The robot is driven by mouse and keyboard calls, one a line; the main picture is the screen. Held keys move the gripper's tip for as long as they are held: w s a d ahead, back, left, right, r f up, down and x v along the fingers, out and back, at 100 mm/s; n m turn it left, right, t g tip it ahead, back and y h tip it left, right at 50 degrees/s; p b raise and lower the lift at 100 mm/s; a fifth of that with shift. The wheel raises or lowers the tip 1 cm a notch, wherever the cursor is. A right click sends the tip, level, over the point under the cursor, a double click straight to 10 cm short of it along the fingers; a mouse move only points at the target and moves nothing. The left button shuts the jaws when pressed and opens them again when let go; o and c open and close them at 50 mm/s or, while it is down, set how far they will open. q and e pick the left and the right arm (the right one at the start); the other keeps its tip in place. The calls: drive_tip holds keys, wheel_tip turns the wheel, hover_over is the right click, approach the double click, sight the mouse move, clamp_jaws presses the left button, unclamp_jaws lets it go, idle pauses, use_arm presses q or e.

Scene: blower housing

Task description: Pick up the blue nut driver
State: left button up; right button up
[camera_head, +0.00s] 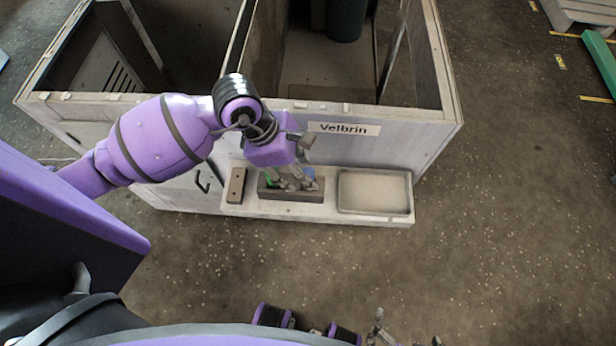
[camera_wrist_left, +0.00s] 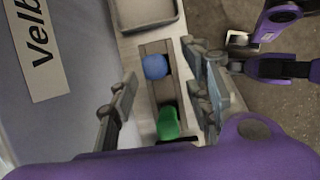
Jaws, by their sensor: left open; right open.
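The blue nut driver shows as a round blue top (camera_head: 309,173) in a dark holder (camera_head: 290,194) on the shelf. In the left wrist view the blue top (camera_wrist_left: 155,67) stands in the holder's slot, between the fingertips in the picture. My left gripper (camera_head: 290,183) is over the holder, open and empty; its fingers (camera_wrist_left: 160,62) straddle the slot. Whether they touch the blue top cannot be told. A green tool top (camera_wrist_left: 168,123) sits in the same holder, closer to the wrist. My right gripper (camera_head: 405,333) is open and empty at the bottom edge, away from the shelf.
An empty shallow tray (camera_head: 375,209) lies right of the holder, and a flat block (camera_head: 236,186) lies left of it. The housing wall with a "Velbrin" label (camera_head: 343,129) rises behind the shelf. The floor in front is clear.

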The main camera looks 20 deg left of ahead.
use_arm(q)
drive_tip(key=x, duration=0.5)
drive_tip(key=shift+w, duration=0.3)
clamp_jaws()
